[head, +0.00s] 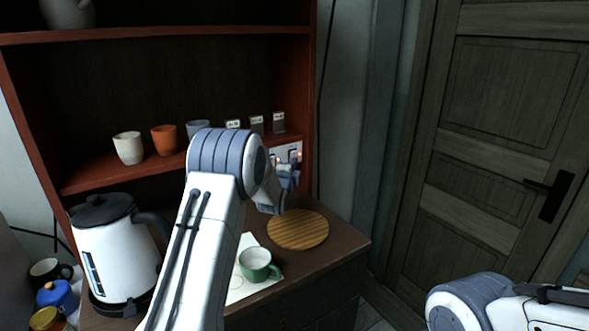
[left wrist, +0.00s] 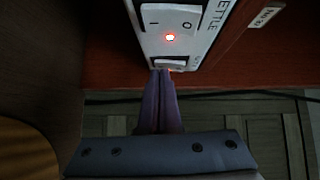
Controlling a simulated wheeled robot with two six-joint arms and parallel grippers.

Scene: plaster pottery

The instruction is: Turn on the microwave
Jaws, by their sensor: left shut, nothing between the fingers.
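No microwave shows in either view. A white switch panel (head: 288,152) with small red lights is on the right inner side of the red-brown shelf. In the left wrist view the panel (left wrist: 182,30) shows a rocker marked I and O, a lit red light, the word KETTLE and a second switch at its lower end. My left gripper (left wrist: 163,72) is shut and empty, its fingertips at that lower end; I cannot tell if they touch. In the head view the left gripper (head: 288,178) is just below the panel. My right gripper is out of view.
A white kettle (head: 118,255) stands on the cabinet at left. A green cup (head: 256,268) and a round wooden board (head: 298,229) are on the cabinet top. An orange cup (head: 164,140) stands on the shelf among others. A dark door (head: 500,140) is at right.

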